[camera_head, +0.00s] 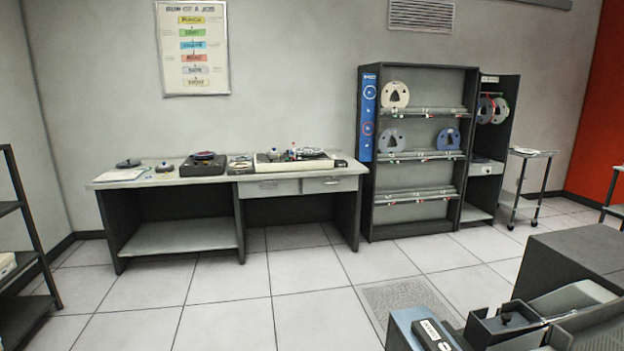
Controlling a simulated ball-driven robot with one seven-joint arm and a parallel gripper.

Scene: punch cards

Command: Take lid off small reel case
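A long desk (105,183) stands against the back wall at left. At its left end, a dark, round, flat thing with a small knob on top (128,163) lies by a white sheet. A smaller dark round thing (165,168) lies right of it. Either could be a reel case or its lid; they are too small to tell. My gripper is not in view.
On the desk are a dark box with a reel on top (203,165) and a cream unit (295,163). A rack with reels (415,113) stands right of it. Grey machines (500,325) fill the lower right. The tiled floor before the desk is clear.

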